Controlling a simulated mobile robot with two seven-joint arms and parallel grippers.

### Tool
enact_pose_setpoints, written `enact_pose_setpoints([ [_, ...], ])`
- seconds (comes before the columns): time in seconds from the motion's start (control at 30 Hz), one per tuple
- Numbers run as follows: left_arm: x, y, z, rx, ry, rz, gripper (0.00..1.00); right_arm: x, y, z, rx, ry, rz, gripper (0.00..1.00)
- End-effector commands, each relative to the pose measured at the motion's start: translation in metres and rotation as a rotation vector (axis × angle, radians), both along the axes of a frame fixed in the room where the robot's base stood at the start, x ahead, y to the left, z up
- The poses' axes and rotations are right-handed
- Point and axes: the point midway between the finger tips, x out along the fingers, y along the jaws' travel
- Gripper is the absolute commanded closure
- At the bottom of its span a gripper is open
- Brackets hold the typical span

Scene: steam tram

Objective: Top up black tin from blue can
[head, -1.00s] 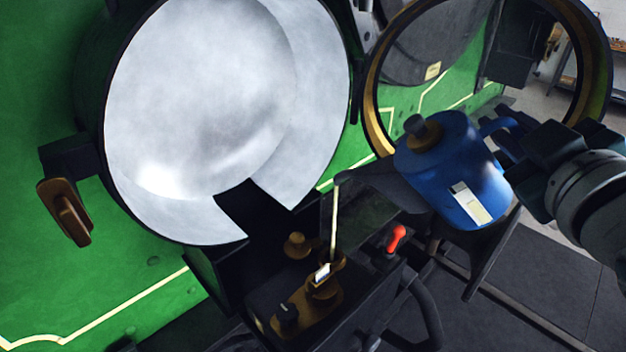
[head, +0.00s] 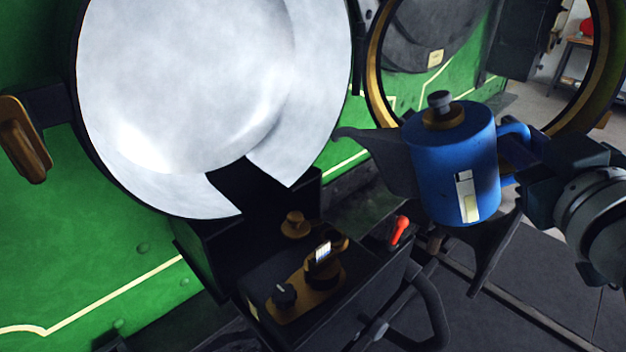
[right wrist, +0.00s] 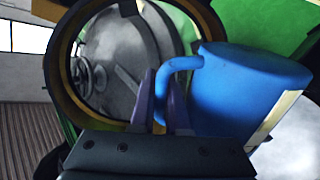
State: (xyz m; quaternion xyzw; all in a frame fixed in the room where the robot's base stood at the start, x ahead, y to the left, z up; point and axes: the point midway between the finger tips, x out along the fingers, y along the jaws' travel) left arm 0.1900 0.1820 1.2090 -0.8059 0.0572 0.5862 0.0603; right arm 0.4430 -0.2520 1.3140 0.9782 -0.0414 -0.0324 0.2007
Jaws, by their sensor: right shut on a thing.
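The blue can (head: 440,185) hangs nearly upright at centre right in the head view, its dark spout pointing left and its brass cap on top. My right gripper (head: 518,158) is shut on its handle at the right; the right wrist view shows the fingers around the handle of the blue can (right wrist: 240,95). The black tin, which I take to be the dark box (head: 352,300), is below and left of the can. No stream shows now. My left gripper is out of view.
A large pale metal disc (head: 180,80) on the green panel (head: 90,260) is close to the left of the spout. A red-tipped lever (head: 399,231) stands below the can. A brass-rimmed round opening (head: 376,85) is behind it. Dark floor lies at lower right.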

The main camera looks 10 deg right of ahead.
Motion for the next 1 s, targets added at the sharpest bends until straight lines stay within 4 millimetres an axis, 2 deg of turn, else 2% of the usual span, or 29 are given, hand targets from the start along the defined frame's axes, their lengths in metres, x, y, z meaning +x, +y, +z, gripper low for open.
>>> enact_pose_setpoints([
  [0.03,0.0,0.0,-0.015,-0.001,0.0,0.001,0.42,0.001,0.002,-0.014,0.046,-0.011,0.0,1.0],
  [0.4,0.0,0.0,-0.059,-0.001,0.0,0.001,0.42,0.003,0.01,-0.058,0.367,-0.081,-0.001,1.0],
  [0.6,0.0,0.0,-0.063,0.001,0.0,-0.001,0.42,0.003,0.012,-0.064,0.436,-0.092,-0.001,1.0],
  [1.0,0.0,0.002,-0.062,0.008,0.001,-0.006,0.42,0.002,0.012,-0.064,0.431,-0.087,-0.001,1.0],
])
